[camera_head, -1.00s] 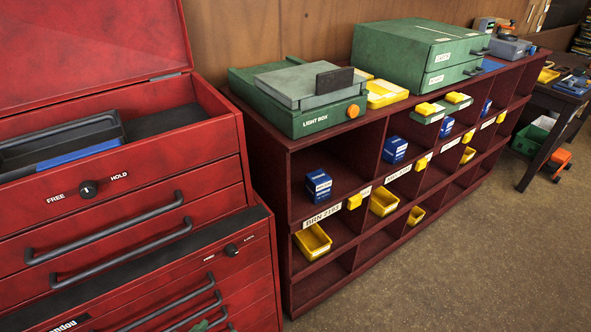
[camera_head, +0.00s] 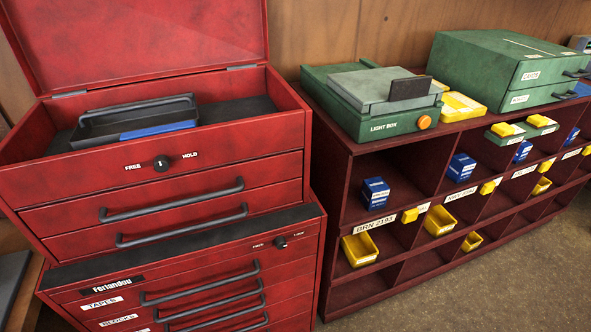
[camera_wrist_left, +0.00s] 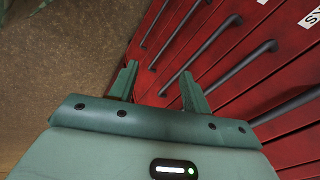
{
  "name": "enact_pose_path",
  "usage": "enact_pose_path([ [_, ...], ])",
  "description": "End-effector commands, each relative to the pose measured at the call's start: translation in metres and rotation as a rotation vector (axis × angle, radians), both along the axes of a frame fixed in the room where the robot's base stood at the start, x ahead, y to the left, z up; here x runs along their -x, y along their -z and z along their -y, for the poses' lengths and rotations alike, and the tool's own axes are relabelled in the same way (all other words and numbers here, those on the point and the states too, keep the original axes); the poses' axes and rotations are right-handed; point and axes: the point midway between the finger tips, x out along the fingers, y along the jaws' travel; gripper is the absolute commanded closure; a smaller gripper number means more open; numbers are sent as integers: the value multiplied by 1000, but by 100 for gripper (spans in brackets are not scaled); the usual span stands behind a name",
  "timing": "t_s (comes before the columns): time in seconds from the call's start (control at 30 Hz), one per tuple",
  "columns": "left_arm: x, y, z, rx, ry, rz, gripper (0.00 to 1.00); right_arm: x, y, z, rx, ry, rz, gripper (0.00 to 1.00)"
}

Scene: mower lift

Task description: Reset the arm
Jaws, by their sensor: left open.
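My left gripper (camera_wrist_left: 158,88) shows in the left wrist view. Its two green fingers stand apart with nothing between them. Past the fingers are the red drawer fronts of the tool chest, with dark bar handles (camera_wrist_left: 200,55); the gap to them is hard to judge. Brown floor (camera_wrist_left: 70,60) fills the left of that view. Neither gripper shows in the head view now.
The red tool chest (camera_head: 180,185) stands at the left with its lid up and a dark tray (camera_head: 135,120) inside. A dark red shelf unit (camera_head: 340,290) to its right carries a green light box (camera_head: 375,100), a green cabinet (camera_head: 500,70) and small bins. Carpet (camera_head: 510,280) in front is clear.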

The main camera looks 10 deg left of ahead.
Motion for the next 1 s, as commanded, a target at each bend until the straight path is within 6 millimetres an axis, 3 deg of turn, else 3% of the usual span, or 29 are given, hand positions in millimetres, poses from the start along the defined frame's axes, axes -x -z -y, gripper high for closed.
enact_pose_path([
  [0.03,13,29,4,29,-10,-35,52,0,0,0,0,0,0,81],
  [0.13,51,92,11,101,-48,-107,52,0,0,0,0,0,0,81],
  [0.2,87,133,14,151,-90,-159,52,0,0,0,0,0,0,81],
  [0.33,153,182,14,213,-174,-233,52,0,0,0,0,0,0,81],
  [0.5,209,206,8,246,-254,-283,52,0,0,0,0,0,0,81],
  [0.6,222,209,6,252,-274,-292,52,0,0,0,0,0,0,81],
  [1.0,223,209,6,251,-275,-293,52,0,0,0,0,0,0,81],
])
